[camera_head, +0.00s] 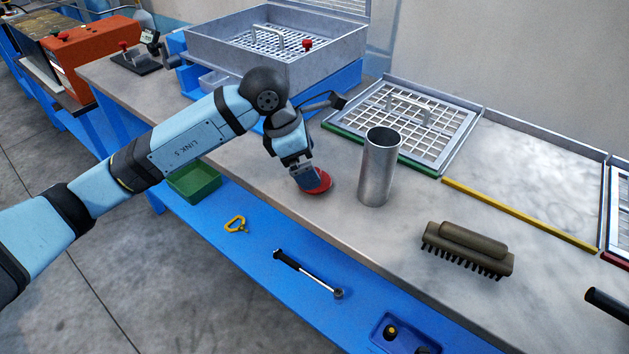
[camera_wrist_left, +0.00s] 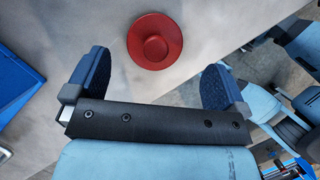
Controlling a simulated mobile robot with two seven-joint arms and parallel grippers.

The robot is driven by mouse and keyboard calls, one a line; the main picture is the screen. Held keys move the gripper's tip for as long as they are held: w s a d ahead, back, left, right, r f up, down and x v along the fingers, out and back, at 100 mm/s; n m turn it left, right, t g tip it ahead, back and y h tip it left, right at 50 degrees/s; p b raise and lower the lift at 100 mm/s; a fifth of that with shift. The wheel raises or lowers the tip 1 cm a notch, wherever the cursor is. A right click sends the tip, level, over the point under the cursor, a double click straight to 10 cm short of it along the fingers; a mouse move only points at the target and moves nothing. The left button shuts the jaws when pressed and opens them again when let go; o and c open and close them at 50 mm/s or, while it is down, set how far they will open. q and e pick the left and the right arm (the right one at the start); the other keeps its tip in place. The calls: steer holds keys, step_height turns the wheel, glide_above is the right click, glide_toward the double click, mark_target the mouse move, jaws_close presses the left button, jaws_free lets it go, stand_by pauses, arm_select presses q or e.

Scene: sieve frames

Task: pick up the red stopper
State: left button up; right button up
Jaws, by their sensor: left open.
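The red stopper (camera_head: 321,184) lies on the grey worktop (camera_head: 470,245), left of a metal cylinder (camera_head: 379,168). In the head view my left gripper (camera_head: 309,184) is at the stopper and hides part of it. In the left wrist view the stopper (camera_wrist_left: 155,41) is a round red disc with a raised middle knob. It lies beyond the two blue-padded fingers of my left gripper (camera_wrist_left: 155,78), roughly centred between them. The fingers are spread apart and nothing is between them. The wrist view shows worktop around the stopper. My right gripper is not in view.
The metal cylinder stands close to the right of the stopper. A brown brush (camera_head: 468,249) lies farther right. A framed grid (camera_head: 403,122) lies behind, and a large metal sieve box (camera_head: 330,68) stands back left. The worktop's front edge is close to the stopper.

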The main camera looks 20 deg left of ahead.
arm_select(q)
steer(key=x, duration=0.5)
steer(key=shift+w+a+b, duration=0.1)
steer(key=shift+w+b, duration=0.1)
steer(key=shift+b, duration=0.1)
steer(key=shift+r, duration=0.1)
steer(key=shift+c, duration=0.5)
steer(key=c, duration=0.9)
steer(key=shift+o, duration=0.2)
